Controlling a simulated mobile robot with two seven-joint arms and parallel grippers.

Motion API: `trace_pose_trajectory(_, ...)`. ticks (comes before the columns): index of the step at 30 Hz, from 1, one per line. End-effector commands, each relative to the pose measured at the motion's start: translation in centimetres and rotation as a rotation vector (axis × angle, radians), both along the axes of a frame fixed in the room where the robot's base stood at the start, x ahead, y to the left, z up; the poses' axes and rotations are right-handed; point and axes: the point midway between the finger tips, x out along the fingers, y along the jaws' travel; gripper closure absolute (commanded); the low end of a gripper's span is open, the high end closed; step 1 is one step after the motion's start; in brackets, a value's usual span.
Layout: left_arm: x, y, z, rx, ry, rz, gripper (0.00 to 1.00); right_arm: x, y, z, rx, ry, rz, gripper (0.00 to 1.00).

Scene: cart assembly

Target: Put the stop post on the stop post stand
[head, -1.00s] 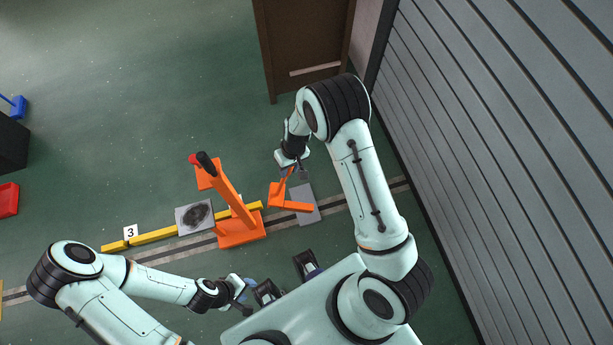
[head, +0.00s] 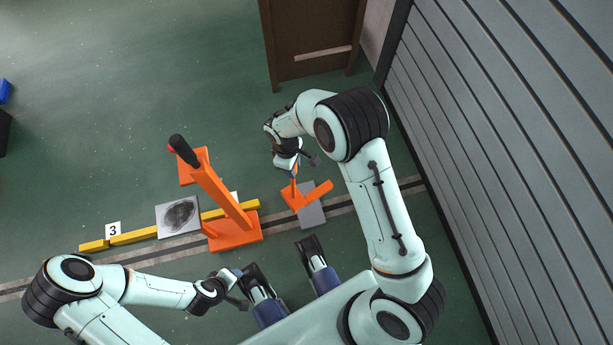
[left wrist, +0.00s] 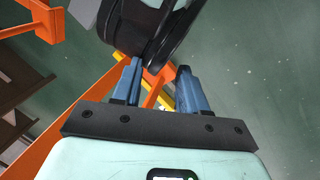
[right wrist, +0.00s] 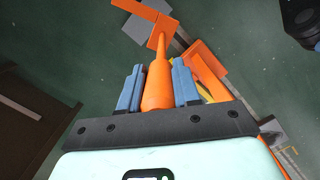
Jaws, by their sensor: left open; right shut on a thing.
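The stop post is an orange piece with an L-shaped foot (head: 319,190). My right gripper (head: 290,172) is shut on its thick handle, which shows between the blue fingers in the right wrist view (right wrist: 158,88). A plain grey plate (head: 312,216), which looks like the stop post stand, lies on the floor under the foot in the head view. The foot overlaps the plate; I cannot tell if they touch. My left gripper (head: 240,286) is open, and its fingers are apart in the left wrist view (left wrist: 162,88).
A tall orange frame with a black-tipped lever (head: 222,195) stands left of the post. Left of it are a grey plate with a dark smudge (head: 163,228) and a yellow bar (head: 135,237). A brown cabinet (head: 312,45) and a ridged grey wall (head: 500,130) bound the right side.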

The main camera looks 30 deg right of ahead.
Motion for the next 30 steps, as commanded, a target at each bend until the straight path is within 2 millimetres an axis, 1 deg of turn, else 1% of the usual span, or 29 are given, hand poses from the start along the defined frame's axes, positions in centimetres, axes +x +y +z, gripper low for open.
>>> trace_pose_trajectory(1, 0.3, 0.1, -0.8, 0.003, -0.007, 0.003, 0.57, 0.3, 0.0, -0.6, -0.008, -0.001, 0.018, 1.0)
trace_pose_trajectory(5, 0.7, 0.3, -1.4, 0.009, -0.018, 0.007, 0.57, 0.5, -0.1, -1.1, -0.024, -0.003, 0.047, 1.0)
trace_pose_trajectory(8, 1.2, 0.5, -1.8, 0.013, -0.029, 0.011, 0.57, 0.5, -0.2, -2.1, -0.028, -0.001, 0.053, 1.0)
trace_pose_trajectory(11, 1.9, 0.9, -2.3, 0.023, -0.048, 0.019, 0.57, 0.5, -0.2, -4.0, -0.029, 0.0, 0.054, 1.0)
trace_pose_trajectory(19, 4.4, 2.2, -4.1, 0.055, -0.113, 0.046, 0.57, 0.5, -0.2, -10.3, -0.029, 0.001, 0.051, 1.0)
trace_pose_trajectory(23, 4.4, 2.7, -5.2, 0.064, -0.109, 0.054, 0.57, 0.5, -0.2, -13.2, -0.028, 0.0, 0.052, 1.0)
trace_pose_trajectory(24, 3.9, 2.7, -5.6, 0.063, -0.091, 0.053, 0.57, 0.5, -0.2, -13.9, -0.028, 0.0, 0.051, 1.0)
trace_pose_trajectory(27, 2.7, 2.8, -6.5, 0.062, -0.053, 0.052, 0.57, 0.5, -0.2, -15.4, -0.028, -0.002, 0.05, 1.0)
trace_pose_trajectory(30, 2.2, 2.9, -6.9, 0.062, -0.035, 0.053, 0.57, 0.5, -0.2, -16.3, -0.028, -0.002, 0.051, 1.0)
